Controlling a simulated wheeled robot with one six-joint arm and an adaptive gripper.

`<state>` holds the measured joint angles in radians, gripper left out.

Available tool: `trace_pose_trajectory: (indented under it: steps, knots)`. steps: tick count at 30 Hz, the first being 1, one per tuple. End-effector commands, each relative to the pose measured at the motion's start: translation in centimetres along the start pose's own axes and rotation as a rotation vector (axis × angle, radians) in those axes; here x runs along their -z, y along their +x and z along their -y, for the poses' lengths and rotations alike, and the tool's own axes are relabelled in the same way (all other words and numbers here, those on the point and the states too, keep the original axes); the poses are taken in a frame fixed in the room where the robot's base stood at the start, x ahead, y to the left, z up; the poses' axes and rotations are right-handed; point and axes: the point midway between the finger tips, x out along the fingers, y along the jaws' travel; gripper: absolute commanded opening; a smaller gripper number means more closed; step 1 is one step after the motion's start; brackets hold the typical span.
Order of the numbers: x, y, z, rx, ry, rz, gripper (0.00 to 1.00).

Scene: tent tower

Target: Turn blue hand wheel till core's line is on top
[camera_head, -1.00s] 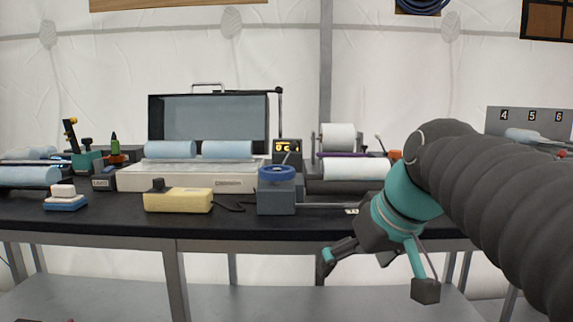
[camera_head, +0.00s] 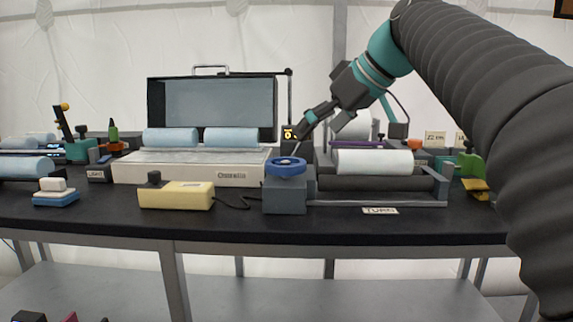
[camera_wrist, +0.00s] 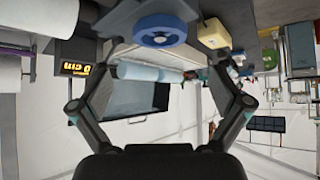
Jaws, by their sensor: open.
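The blue hand wheel (camera_head: 286,168) lies flat on top of a grey block (camera_head: 285,196) near the table's front. It also shows at the top of the wrist view (camera_wrist: 160,24). A white roll (camera_head: 372,162) lies on dark rollers to the right of the block, above a "TURN" label (camera_head: 380,211). I cannot make out a line on its core. My gripper (camera_head: 318,122) is above and slightly right of the wheel, pointing down-left. Its spread fingers show in the wrist view (camera_wrist: 163,62), with nothing held between them. I cannot tell whether a fingertip touches the wheel.
A yellow block (camera_head: 176,195) with a cable stands left of the wheel. Behind are an open-lidded case (camera_head: 212,103) with light-blue rolls and a small display (camera_head: 290,133) close to my gripper.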

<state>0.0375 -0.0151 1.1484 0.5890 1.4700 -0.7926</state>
Motion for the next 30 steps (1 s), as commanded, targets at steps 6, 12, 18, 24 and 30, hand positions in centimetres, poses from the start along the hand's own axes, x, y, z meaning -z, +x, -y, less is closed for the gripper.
trace_pose_trajectory:
  steps: [6, 12, 18, 24, 30]
  knots:
    - [-0.1, 4.4, 0.1, 0.004, 0.001, 0.003, 1.0]
    - [0.0, 7.9, 0.2, 0.004, 0.0, 0.002, 1.0]
    - [0.0, 10.2, 0.2, 0.004, -0.001, 0.002, 1.0]
    - [0.0, 10.9, 0.2, 0.003, -0.001, 0.001, 1.0]
    - [0.1, 10.9, 0.2, 0.002, -0.001, 0.001, 1.0]
